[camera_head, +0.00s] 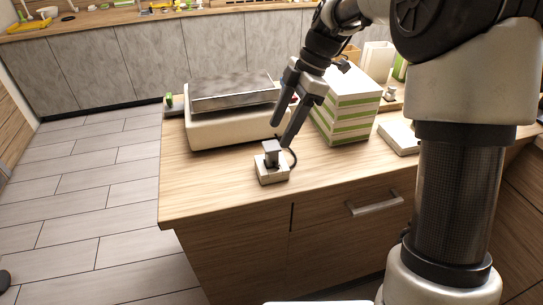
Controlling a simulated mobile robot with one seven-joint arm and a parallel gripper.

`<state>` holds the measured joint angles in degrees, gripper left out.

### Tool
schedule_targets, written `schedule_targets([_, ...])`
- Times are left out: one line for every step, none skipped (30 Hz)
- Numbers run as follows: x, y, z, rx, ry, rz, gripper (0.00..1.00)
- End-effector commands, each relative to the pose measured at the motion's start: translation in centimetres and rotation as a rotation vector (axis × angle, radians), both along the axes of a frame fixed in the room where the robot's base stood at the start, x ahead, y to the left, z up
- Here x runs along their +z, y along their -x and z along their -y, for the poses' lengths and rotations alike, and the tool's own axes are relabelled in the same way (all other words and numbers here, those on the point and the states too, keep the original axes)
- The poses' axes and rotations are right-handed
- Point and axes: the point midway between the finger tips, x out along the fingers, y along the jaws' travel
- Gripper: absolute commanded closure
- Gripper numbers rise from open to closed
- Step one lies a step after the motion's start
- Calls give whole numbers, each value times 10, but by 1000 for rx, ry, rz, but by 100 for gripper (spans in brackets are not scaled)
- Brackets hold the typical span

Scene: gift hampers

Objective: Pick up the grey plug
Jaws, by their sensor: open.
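The grey plug (272,147) sits upright on top of a small white block-like base (272,171) near the front of the wooden counter. A dark cord curves away to its right. My gripper (282,132) is open and empty, angled down from the upper right. Its fingertips are just above and beside the plug; I cannot tell whether a finger touches it.
A cream appliance with a grey metal top (232,127) stands behind the plug on the counter (215,187). A green-and-white striped box (349,104) stands to the right, with a flat white item (399,137) beyond it. The counter's front left is clear.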

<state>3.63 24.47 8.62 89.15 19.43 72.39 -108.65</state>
Motion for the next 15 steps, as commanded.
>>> schedule_targets([-9,2,-4,1,1,-3,44])
schedule_targets([-13,2,-5,1,1,-3,44])
schedule_targets([-17,2,-7,1,1,-2,44])
schedule_targets([-20,3,-8,0,1,-2,44])
schedule_targets([-22,3,-8,-1,0,-2,44])
schedule_targets([-24,3,-9,-1,0,-2,44])
schedule_targets([-25,3,-9,-1,0,-2,44])
schedule_targets([-26,3,-10,-1,0,-2,44])
schedule_targets([-29,4,-11,-2,0,-1,44])
schedule_targets([-31,4,-12,-1,0,-2,44])
schedule_targets([-35,5,-13,-1,1,-3,44])
schedule_targets([-41,7,-16,0,1,-4,44])
schedule_targets([-45,8,-17,0,1,-3,44])
schedule_targets([-50,9,-19,0,1,-3,44])
schedule_targets([-55,11,-21,0,1,-3,44])
